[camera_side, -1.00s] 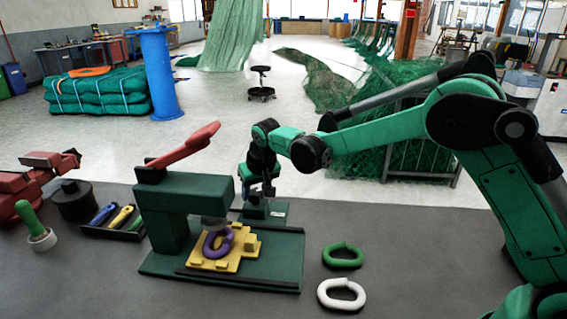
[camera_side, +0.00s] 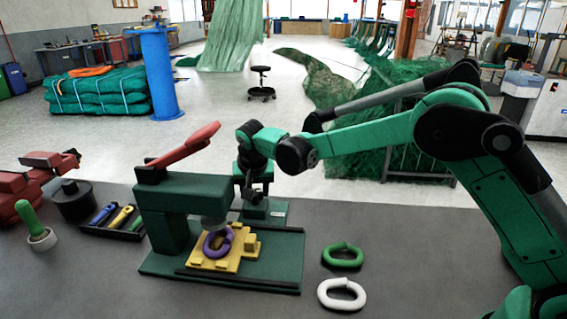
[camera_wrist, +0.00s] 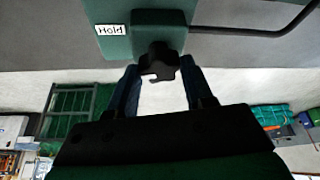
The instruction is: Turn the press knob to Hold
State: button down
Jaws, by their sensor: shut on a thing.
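The press knob (camera_wrist: 158,60) is dark and lobed, on a green control box (camera_wrist: 116,45) with a white "Hold" label (camera_wrist: 110,29) beside it in the wrist view. My gripper (camera_wrist: 160,74) has its fingers on either side of the knob and is shut on it. In the side view my gripper (camera_side: 256,192) points down at the control box (camera_side: 265,209), behind the press, and covers the knob. The green press (camera_side: 190,187) has a raised red lever (camera_side: 188,145). Which mark the knob points at cannot be told.
Under the press, a purple link (camera_side: 217,242) lies on a yellow fixture (camera_side: 240,250). A green link (camera_side: 342,257) and a white link (camera_side: 341,294) lie on the grey table to the right. A dark cable (camera_wrist: 245,32) leaves the control box.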

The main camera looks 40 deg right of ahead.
jog(key=shift+c, duration=1.7)
grip_release()
jog(key=shift+v, duration=2.8)
